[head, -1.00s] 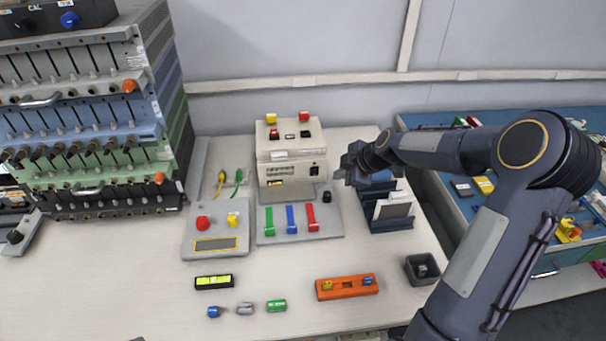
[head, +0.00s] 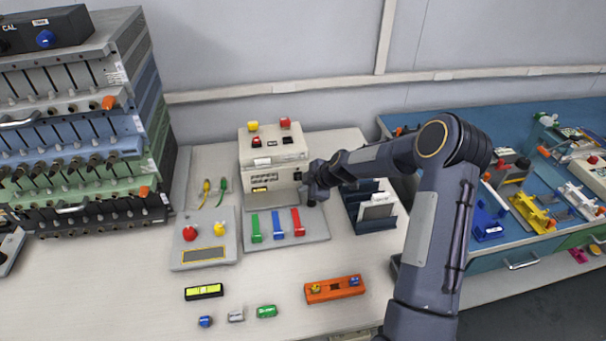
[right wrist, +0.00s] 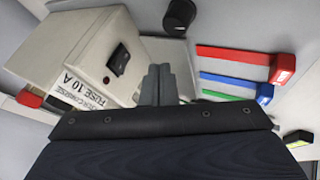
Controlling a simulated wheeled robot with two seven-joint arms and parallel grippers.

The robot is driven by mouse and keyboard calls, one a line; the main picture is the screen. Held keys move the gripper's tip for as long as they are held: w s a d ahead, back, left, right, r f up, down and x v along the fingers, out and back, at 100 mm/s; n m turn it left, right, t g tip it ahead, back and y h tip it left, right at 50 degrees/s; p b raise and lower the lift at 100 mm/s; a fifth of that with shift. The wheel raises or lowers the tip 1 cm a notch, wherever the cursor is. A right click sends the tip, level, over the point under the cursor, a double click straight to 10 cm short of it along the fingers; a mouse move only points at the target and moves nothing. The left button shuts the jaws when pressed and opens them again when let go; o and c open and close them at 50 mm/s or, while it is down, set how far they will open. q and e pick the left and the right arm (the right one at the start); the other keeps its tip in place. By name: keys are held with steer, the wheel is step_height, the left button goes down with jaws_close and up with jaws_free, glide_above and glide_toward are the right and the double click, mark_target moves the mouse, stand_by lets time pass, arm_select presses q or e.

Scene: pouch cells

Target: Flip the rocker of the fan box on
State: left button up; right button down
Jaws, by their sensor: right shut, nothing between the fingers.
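A cream box (head: 272,179) stands at the back of the bench; I take it to be the fan box, though no fan label is readable. In the right wrist view its face (right wrist: 75,65) carries a black rocker (right wrist: 118,60) and a label ending in "FUSE 10 A". Which way the rocker is tipped is hard to tell. My right gripper (head: 308,191) is at the box's front right. In the right wrist view its shut, empty fingers (right wrist: 158,85) are close to the rocker, with a gap beside it in the picture. My left gripper is out of view.
A grey plate (head: 310,235) with green, blue and red levers lies before the box. A black knob (right wrist: 180,15) is close to my fingers. A dark rack (head: 370,222) stands right of the box. A button panel (head: 204,241) lies left.

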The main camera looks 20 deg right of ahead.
mark_target(295, 176)
steer(key=w, duration=0.1)
steer(key=w+p, duration=0.1)
steer(key=shift+w+d+r, duration=0.25)
steer(key=shift+w+d, duration=0.05)
steer(key=shift+d, duration=0.05)
steer(key=shift+w+d+p, duration=0.15)
steer(key=shift+w+p, duration=0.15)
steer(key=shift+w, duration=0.35)
steer(key=shift+w+r+g, duration=0.15)
steer(key=shift+w+g, duration=0.25)
steer(key=shift+w, duration=0.05)
steer(key=shift+s+d, duration=0.1)
steer(key=shift+s, duration=0.05)
steer(key=shift+r, duration=0.75)
